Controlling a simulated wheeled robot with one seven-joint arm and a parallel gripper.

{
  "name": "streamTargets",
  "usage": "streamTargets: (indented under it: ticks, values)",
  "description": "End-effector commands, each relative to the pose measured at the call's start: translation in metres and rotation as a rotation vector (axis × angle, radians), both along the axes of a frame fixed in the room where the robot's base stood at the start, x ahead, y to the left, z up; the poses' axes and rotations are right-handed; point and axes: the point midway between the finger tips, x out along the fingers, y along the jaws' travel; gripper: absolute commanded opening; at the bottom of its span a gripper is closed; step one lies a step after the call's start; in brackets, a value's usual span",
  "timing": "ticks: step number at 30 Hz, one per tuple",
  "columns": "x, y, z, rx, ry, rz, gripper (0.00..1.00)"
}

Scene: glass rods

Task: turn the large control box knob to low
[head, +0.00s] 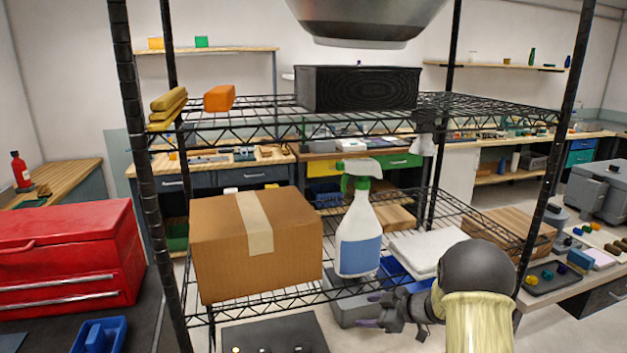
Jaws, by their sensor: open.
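My gripper (371,311) is at the lower middle, with its dark fingers pointing left and apart, and nothing shows between them. A dark flat-topped box (265,333) with a small yellow light lies at the bottom edge, left of and below my gripper. It looks like the control box, but the frame cuts off its near part. I cannot make out its knob or the knob's setting. My gripper appears apart from this box.
A black wire rack (300,278) surrounds the area, with posts on both sides. A cardboard box (215,240) and a spray bottle (357,235) stand on its shelf above the dark box. A red toolbox (75,250) is at left. A grey block (350,313) lies beside my gripper.

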Motion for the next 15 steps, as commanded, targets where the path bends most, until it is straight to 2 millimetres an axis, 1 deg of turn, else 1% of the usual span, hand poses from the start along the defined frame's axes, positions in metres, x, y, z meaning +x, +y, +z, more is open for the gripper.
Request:
streamTargets:
  ticks: [1,4,8,11,14,15]
  values:
    - [0.0,-0.004,0.012,-0.043,-0.004,-0.062,0.64]
    - [-0.002,-0.018,0.02,-0.131,0.003,-0.181,0.64]
    - [-0.016,-0.036,0.028,-0.239,0.042,-0.317,0.64]
    - [-0.034,-0.051,0.035,-0.319,0.093,-0.416,0.64]
    - [-0.06,-0.064,0.044,-0.388,0.161,-0.516,0.64]
    - [-0.072,-0.068,0.049,-0.411,0.194,-0.557,0.64]
